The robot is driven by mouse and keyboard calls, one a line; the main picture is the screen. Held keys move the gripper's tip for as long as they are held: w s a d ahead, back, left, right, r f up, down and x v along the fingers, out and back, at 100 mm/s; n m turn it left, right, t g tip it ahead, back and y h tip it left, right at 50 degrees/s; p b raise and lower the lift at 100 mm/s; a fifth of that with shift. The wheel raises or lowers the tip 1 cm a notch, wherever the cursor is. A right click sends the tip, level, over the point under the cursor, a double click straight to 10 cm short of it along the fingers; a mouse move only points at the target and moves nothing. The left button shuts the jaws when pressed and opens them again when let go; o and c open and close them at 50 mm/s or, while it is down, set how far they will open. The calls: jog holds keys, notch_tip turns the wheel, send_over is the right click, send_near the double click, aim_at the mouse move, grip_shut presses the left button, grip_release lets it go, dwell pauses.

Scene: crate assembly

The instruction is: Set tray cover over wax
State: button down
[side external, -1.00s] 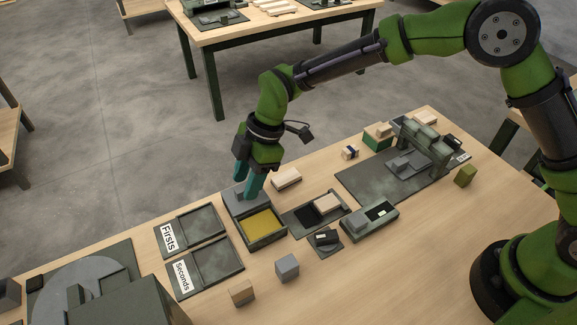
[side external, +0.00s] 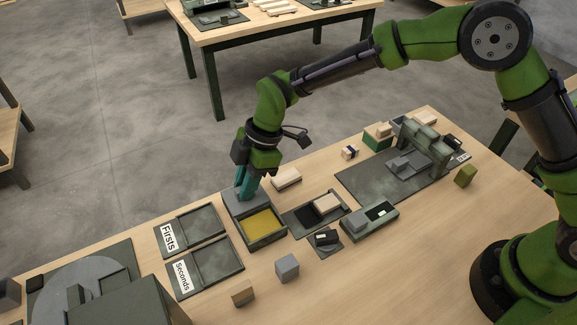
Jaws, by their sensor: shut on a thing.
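The wax (side external: 262,224) is a yellow slab in a dark green tray (side external: 266,243). The near part of the wax shows uncovered. A grey tray cover (side external: 235,206) lies at the far end of the tray. My gripper (side external: 243,195) points down with its teal fingers shut on the tray cover, at its raised middle part. The fingers hide much of that part. I cannot tell whether the cover rests on the tray rim or just above it.
Two flat trays labelled Firsts (side external: 196,230) and Seconds (side external: 213,268) lie to the left. A pale wooden block (side external: 286,177) is close behind on the right. A grey cube (side external: 287,268) and a wooden block (side external: 243,293) stand in front, with bare table around them.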

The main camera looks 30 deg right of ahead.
jog(key=s, duration=0.7)
jog(key=shift+s, duration=0.3)
jog(key=c, duration=1)
grip_release()
jog(key=shift+c, duration=0.2)
jog(key=shift+w+d+r, duration=0.1)
jog(key=shift+r, duration=0.15)
jog(key=v, duration=1.6)
jog(key=shift+d+r, duration=0.15)
jog(key=shift+r, duration=0.05)
